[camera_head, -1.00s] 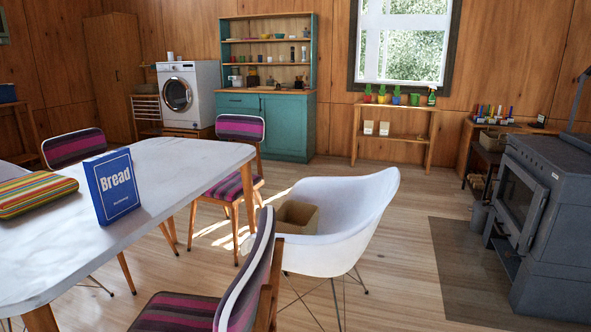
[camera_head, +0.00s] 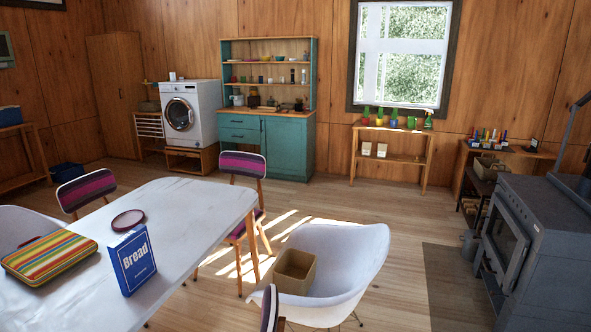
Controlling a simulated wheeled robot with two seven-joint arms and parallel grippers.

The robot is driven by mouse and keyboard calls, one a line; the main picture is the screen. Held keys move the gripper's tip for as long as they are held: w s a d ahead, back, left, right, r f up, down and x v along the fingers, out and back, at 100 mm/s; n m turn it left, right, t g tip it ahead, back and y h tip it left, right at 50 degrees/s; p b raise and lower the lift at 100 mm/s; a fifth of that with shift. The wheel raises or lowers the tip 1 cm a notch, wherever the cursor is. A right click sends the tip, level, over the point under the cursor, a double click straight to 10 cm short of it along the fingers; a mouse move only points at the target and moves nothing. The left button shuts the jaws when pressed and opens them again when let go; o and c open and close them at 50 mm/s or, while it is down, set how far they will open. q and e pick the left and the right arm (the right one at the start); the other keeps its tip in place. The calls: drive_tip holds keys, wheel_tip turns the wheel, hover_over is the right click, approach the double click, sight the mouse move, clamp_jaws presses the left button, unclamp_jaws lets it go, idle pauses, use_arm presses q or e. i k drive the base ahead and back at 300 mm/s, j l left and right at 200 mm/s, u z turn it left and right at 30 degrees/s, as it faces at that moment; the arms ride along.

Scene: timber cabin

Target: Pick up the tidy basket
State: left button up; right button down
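A tan, open-topped box-shaped basket (camera_head: 295,272), which I take for the tidy basket, sits on the seat of the white shell armchair (camera_head: 345,258). Neither of my grippers shows in the head view.
The stove (camera_head: 535,235) stands right. Open floor (camera_head: 385,215) lies behind the armchair.

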sight(294, 275)
drive_tip(key=k, duration=0.6)
drive_tip(key=u, duration=1.9)
drive_tip(key=l+u, duration=0.35)
drive_tip(key=l, duration=3.45)
